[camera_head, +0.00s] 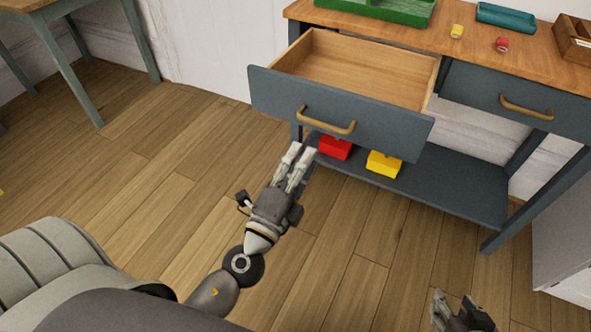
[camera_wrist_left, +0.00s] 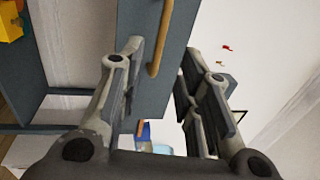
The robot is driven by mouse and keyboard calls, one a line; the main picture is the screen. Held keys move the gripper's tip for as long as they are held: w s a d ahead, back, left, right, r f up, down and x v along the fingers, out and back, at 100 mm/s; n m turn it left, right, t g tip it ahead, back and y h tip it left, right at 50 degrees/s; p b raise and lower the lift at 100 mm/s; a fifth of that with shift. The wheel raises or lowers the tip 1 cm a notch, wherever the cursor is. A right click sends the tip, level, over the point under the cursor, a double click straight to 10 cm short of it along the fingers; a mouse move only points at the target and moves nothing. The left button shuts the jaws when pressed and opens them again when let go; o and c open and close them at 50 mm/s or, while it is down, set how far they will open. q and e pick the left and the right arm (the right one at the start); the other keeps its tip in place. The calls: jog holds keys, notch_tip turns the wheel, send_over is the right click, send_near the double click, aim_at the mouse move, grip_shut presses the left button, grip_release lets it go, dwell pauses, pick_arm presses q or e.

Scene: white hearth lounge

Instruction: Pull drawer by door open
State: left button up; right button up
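The left drawer (camera_head: 362,75) of the grey-blue console table is pulled well out, and its wooden inside is empty. Its front (camera_head: 385,130) carries a curved brown handle (camera_head: 327,122). My left gripper (camera_head: 301,158) is just below the handle's left end in the head view and appears apart from it. In the left wrist view, its fingers (camera_wrist_left: 162,52) are spread, with the handle (camera_wrist_left: 161,38) showing in the gap; contact is not visible. My right gripper (camera_head: 455,298) is at the bottom edge of the head view, fingers apart and empty, away from the drawer.
The right drawer (camera_head: 515,95) is closed. A green tray (camera_head: 380,10), teal tray (camera_head: 505,17), yellow and red small items and a wooden box (camera_head: 574,40) stand on top. Red (camera_head: 335,148) and yellow (camera_head: 384,164) boxes sit on the lower shelf. Floor at left is clear.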

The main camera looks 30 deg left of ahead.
pick_arm(q)
jog(key=shift+s+f, duration=0.2)
jog(key=shift+s, duration=0.95)
